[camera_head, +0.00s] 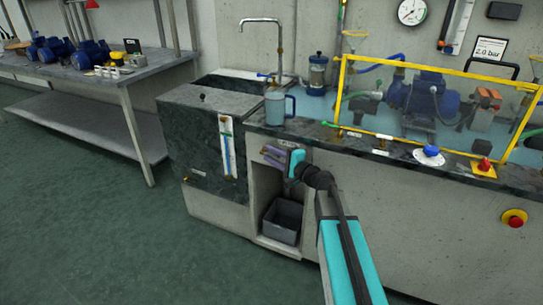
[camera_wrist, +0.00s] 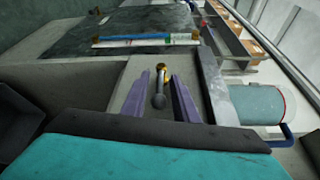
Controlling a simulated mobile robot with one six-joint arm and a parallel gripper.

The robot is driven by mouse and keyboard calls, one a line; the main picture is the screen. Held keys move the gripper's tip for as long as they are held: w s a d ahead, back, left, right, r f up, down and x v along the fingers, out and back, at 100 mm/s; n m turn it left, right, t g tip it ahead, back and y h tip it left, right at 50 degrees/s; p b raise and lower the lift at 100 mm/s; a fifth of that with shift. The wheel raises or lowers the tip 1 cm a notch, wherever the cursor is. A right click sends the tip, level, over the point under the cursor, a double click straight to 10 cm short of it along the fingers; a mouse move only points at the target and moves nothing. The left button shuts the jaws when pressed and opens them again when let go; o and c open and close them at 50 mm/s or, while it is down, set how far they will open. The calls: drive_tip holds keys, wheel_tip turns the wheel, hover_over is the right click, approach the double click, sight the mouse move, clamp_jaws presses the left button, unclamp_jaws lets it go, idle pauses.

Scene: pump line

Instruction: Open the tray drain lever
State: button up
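The drain lever (camera_wrist: 158,100), a dark rounded handle on a brass fitting (camera_wrist: 163,72), shows in the wrist view on the grey front of the bench. My gripper (camera_wrist: 160,78) has two purple fingers, which stand apart on either side of the lever in that view. A gap shows between the lever and each finger, so it is not clamped. How deep the lever sits between the fingers is hard to tell. In the head view my gripper (camera_head: 268,157) is at the bench front, above an open niche; the lever is not clearly visible there.
A grey bin (camera_head: 283,221) stands in the niche below. Open floor (camera_head: 90,235) lies left.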

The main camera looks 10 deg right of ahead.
clamp_jaws()
